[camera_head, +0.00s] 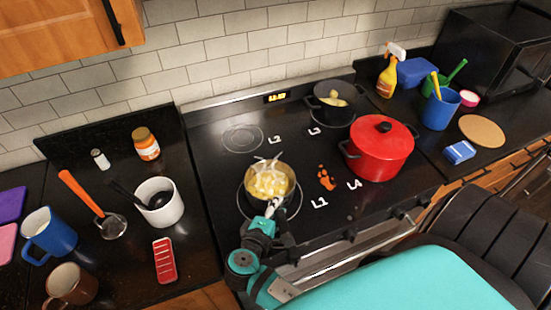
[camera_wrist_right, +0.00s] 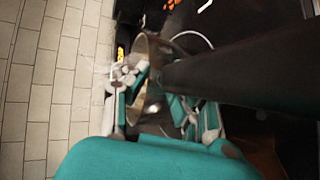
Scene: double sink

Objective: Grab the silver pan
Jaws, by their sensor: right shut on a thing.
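The silver pan (camera_head: 284,203) sits on the front-left burner by the L1 label, with pale yellow food in it. My right gripper (camera_head: 275,210) is at the pan's front side, shut on it. In the wrist view the pan (camera_wrist_right: 152,55) shows metallic between the fingers of my right gripper (camera_wrist_right: 165,105). A dark bar crosses that view and hides part of the pan. My gripper hides the pan's near side in the head view. My left gripper is not in view.
A red lidded pot (camera_head: 379,150) stands to the right on the stove, and a dark pot (camera_head: 334,115) behind it. A white crock (camera_head: 160,203), a red tray (camera_head: 164,262) and a blue mug (camera_head: 50,234) are on the left counter. The back-left burner (camera_head: 242,139) is clear.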

